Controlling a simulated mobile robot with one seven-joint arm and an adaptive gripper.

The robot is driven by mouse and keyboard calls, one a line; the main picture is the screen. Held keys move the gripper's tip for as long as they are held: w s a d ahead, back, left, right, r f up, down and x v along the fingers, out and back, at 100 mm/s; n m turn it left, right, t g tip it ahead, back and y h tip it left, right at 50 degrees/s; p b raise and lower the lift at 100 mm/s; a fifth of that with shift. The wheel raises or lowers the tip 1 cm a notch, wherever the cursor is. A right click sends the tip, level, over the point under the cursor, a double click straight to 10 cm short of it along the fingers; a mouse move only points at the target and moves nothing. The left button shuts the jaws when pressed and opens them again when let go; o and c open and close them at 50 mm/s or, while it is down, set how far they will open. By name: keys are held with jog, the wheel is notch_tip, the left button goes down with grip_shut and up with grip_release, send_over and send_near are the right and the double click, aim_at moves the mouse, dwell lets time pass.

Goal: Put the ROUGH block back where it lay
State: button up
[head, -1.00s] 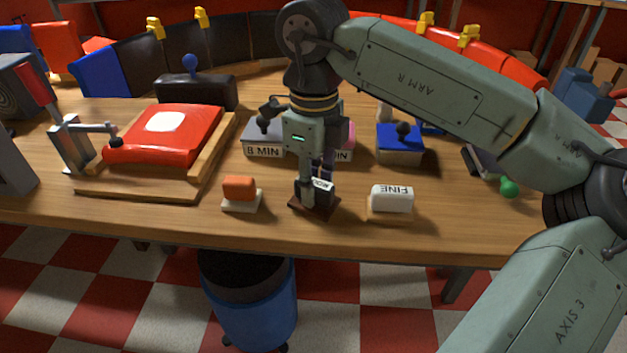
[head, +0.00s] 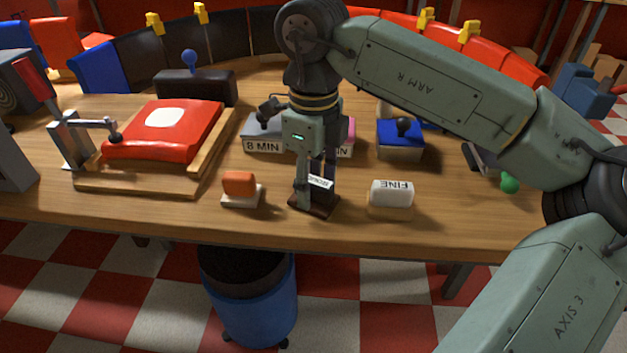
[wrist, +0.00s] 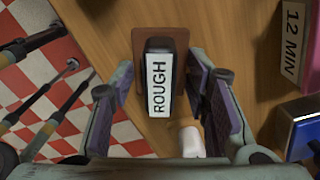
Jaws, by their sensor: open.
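The ROUGH block (wrist: 160,84) is dark with a white label. It stands on a brown pad (wrist: 143,38) near the front edge of the table, and its label also shows in the head view (head: 319,182). My gripper (wrist: 160,80) is open, with one purple-padded finger on each side of the block. In the wrist view a gap shows between the block and each finger. In the head view my gripper (head: 316,190) is low over the brown pad (head: 313,209) and partly hides the block.
The FINE block (head: 391,193) stands to the right on a light base. An orange block (head: 239,184) stands to the left. Behind are the 8 MIN block (head: 263,146) and a blue block (head: 401,139). A red cushion on a wooden frame (head: 150,185) lies at left.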

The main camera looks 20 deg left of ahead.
aim_at(314, 178)
notch_tip(314, 178, up, 12)
jog(key=shift+w+r, duration=0.15)
dwell(0.3)
